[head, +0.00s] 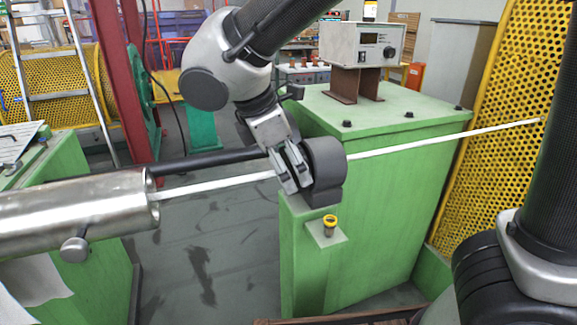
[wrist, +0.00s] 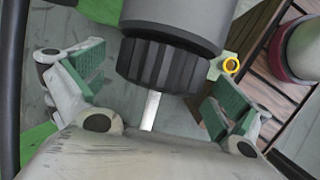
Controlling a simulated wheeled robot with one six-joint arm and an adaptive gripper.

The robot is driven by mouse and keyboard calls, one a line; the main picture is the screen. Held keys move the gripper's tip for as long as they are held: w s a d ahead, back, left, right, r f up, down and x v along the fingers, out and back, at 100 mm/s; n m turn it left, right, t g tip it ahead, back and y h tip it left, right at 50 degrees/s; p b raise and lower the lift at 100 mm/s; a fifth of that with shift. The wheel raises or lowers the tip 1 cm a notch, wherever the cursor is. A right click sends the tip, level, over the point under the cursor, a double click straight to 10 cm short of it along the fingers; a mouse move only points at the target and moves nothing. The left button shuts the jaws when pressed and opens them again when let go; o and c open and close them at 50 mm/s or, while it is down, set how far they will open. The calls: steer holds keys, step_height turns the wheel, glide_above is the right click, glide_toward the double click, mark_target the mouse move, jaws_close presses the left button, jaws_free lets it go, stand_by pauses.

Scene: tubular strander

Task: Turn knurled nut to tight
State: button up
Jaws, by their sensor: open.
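The knurled nut (wrist: 158,66) is black and ribbed, on the end of a grey cylindrical housing (wrist: 178,18) in the wrist view. The pale strand (wrist: 150,110) comes out of its middle. My gripper (wrist: 150,92) is open, with one green-padded finger on each side of the nut and visible gaps between. In the head view my gripper (head: 290,168) is at the left end of the dark housing (head: 327,165), and its fingers hide the nut. How tight the nut sits cannot be told.
The strand (head: 400,148) runs from a steel tube (head: 75,212) at left, through the housing, to the yellow perforated guard (head: 505,110). A yellow-black knob (head: 330,222) stands on a ledge of the green cabinet (head: 375,190). A dark bar (head: 205,162) lies behind the strand.

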steer(key=shift+w+d+f, duration=0.15)
steer(key=shift+d+f, duration=0.05)
steer(key=shift+f, duration=0.3)
steer(key=c, duration=1)
steer(key=shift+t, duration=0.3)
steer(key=shift+s+t+y, duration=0.2)
steer(key=shift+t+y, duration=0.1)
steer(key=shift+t, duration=0.9)
steer(key=shift+f+m+t+y, duration=0.1)
steer(key=shift+m+t+y, duration=0.4)
steer(key=shift+t, duration=0.9)
